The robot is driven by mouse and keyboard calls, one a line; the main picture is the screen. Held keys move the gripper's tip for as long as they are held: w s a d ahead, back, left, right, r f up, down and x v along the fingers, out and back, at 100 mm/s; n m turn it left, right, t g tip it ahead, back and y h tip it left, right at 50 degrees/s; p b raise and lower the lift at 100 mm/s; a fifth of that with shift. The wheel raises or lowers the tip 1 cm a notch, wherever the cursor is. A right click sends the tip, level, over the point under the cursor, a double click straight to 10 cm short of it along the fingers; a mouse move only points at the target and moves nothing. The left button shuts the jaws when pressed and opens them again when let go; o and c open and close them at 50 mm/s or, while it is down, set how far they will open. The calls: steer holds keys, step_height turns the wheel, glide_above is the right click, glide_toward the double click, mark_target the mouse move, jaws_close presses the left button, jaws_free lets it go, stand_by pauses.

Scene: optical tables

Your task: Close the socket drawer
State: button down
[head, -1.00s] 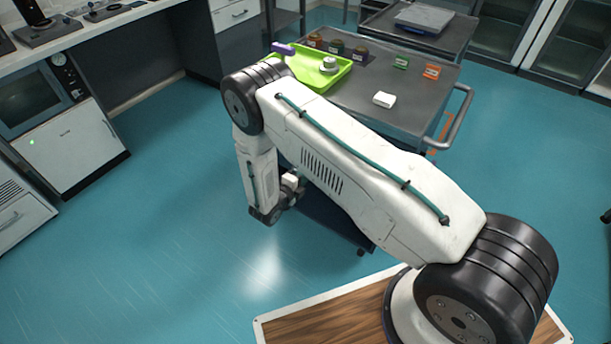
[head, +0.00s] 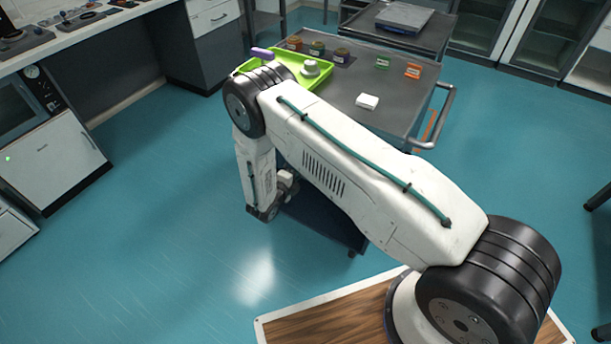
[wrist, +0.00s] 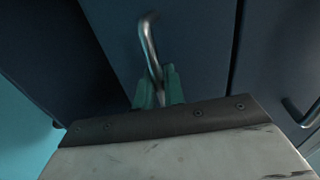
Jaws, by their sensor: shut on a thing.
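In the wrist view my gripper (wrist: 158,86), with green fingertips, is shut on a metal bar handle (wrist: 148,38). The handle is on a dark blue drawer front (wrist: 195,50). No label shows, so I cannot tell from this view which drawer it is or how far it stands open. In the head view my gripper (head: 285,187) is low beside the dark blue body of the cart (head: 322,218), partly hidden by my arm. My arm also hides most of the cart's front.
The grey cart top (head: 385,105) carries a green tray (head: 325,84), several small jars, and a white block (head: 367,101). A second handle (wrist: 311,114) shows at right in the wrist view. Open teal floor (head: 150,200) lies to the left. A bench with cabinets (head: 50,160) stands at far left.

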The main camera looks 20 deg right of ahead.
steer(key=shift+w+d, duration=0.1)
steer(key=c, duration=1.6)
jaws_free()
steer(key=shift+o, duration=0.2)
steer(key=v, duration=0.7)
steer(key=shift+s+a, duration=0.25)
steer(key=shift+r, duration=0.1)
